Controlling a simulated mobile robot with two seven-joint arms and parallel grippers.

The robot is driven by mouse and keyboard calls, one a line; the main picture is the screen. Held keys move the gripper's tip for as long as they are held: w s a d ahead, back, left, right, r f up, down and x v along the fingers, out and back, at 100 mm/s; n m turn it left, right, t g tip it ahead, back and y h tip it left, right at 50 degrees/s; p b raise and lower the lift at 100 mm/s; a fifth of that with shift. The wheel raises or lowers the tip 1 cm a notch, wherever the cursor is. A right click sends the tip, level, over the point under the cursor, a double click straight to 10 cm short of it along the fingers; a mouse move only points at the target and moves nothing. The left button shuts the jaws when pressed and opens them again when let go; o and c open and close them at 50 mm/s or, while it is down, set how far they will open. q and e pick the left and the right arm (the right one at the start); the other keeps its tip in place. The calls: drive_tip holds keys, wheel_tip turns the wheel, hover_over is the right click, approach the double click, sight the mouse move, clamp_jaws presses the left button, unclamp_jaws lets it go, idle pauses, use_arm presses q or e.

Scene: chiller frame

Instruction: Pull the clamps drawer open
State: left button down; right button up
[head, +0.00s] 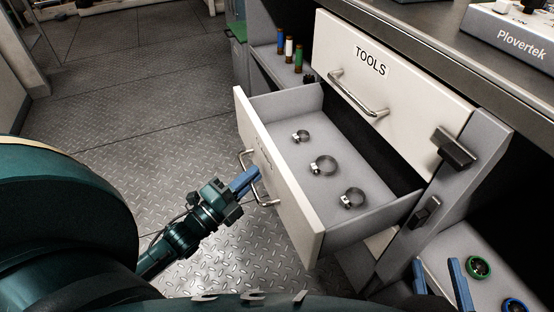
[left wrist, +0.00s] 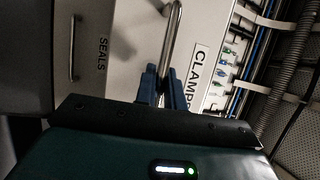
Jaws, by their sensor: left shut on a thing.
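The clamps drawer (head: 272,180) stands pulled well out below the tools drawer in the head view. Several metal ring clamps, three in all, (head: 323,165) lie on its grey floor. My left gripper (head: 250,177) is shut on the bar handle (head: 268,203) of its white front. In the left wrist view the blue fingers (left wrist: 163,84) close around the handle (left wrist: 173,45), beside the CLAMPS label (left wrist: 199,75). My right gripper (head: 438,280) shows only as two blue fingers, apart and empty, at the lower right of the head view.
The closed tools drawer (head: 390,75) and its handle (head: 358,95) sit above. A dark latch-like block (head: 453,147) juts from the frame at right. A shelf at lower right holds a green ring (head: 479,267). Metal floor (head: 150,90) lies clear at left. The seals drawer (left wrist: 95,50) shows in the left wrist view.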

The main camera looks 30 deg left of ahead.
use_arm(q)
drive_tip(key=s+a+p, duration=0.1)
drive_tip(key=s+a, duration=0.3)
drive_tip(key=s, duration=0.2)
drive_tip(key=shift+a+p, duration=0.35)
drive_tip(key=shift+p, duration=0.05)
use_arm(e)
drive_tip(key=shift+w+d+f+m+g+h, duration=0.1)
drive_tip(key=shift+w+d+m+g+h, duration=0.1)
drive_tip(key=shift+d+m+g+h, duration=0.5)
drive_tip(key=shift+a, duration=0.15)
use_arm(q)
drive_tip(key=c, duration=1.5)
unclamp_jaws()
drive_tip(key=shift+s, duration=0.1)
drive_tip(key=p+v, duration=0.1)
drive_tip(key=v, duration=1.2)
use_arm(e)
drive_tip(key=shift+d+f+g+h, duration=0.2)
drive_tip(key=shift+g+h, duration=0.1)
drive_tip(key=shift+h, duration=0.3)
drive_tip(key=shift+r, duration=0.2)
